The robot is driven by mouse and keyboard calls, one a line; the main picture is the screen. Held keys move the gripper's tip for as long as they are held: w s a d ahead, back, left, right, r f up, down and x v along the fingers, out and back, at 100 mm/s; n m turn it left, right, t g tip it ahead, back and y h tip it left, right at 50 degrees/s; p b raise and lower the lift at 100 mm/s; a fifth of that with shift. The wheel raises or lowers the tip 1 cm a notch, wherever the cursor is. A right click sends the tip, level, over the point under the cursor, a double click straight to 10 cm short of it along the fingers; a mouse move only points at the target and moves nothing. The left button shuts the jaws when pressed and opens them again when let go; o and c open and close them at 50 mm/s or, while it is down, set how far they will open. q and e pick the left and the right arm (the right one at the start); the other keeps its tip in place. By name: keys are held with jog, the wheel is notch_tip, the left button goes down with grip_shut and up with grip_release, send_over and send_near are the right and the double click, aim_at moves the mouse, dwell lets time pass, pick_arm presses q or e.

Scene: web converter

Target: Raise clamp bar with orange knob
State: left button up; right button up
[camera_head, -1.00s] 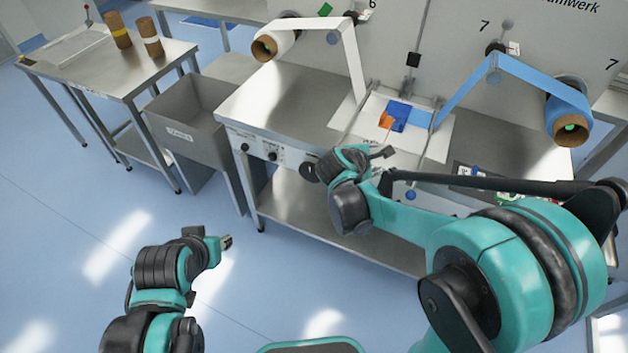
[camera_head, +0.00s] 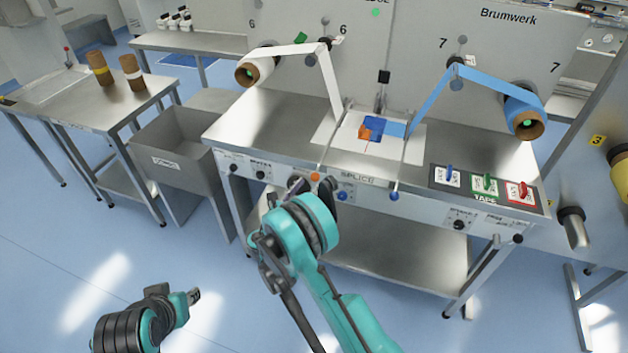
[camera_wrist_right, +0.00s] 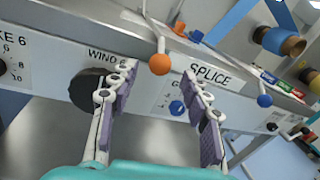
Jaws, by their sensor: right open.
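The orange knob (camera_head: 315,176) is at the front end of a thin metal clamp bar (camera_head: 332,138) that lies across the splice table (camera_head: 290,128) and overhangs its front edge. My right gripper (camera_head: 297,187) is at the table's front, just left of the orange knob, partly hidden by its own wrist. In the right wrist view the open fingers (camera_wrist_right: 160,75) point up at the panel, and the orange knob (camera_wrist_right: 159,64) appears between their tips, not gripped. A second clamp bar with a blue knob (camera_head: 394,197) is to the right. My left gripper (camera_head: 193,297) is low at left, away from the table.
The front panel has a black dial (camera_wrist_right: 88,88) and a blue selector (camera_wrist_right: 177,107) close to my right fingers. White web (camera_head: 330,82) and blue web (camera_head: 432,98) run down to the table. A steel bin (camera_head: 180,150) stands left. The floor before the table is clear.

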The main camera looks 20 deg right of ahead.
aim_at(315, 176)
jog(key=b+x, duration=0.1)
jog(key=x, duration=0.4)
jog(key=shift+w+d, duration=0.15)
jog(key=shift+d, duration=0.05)
grip_shut()
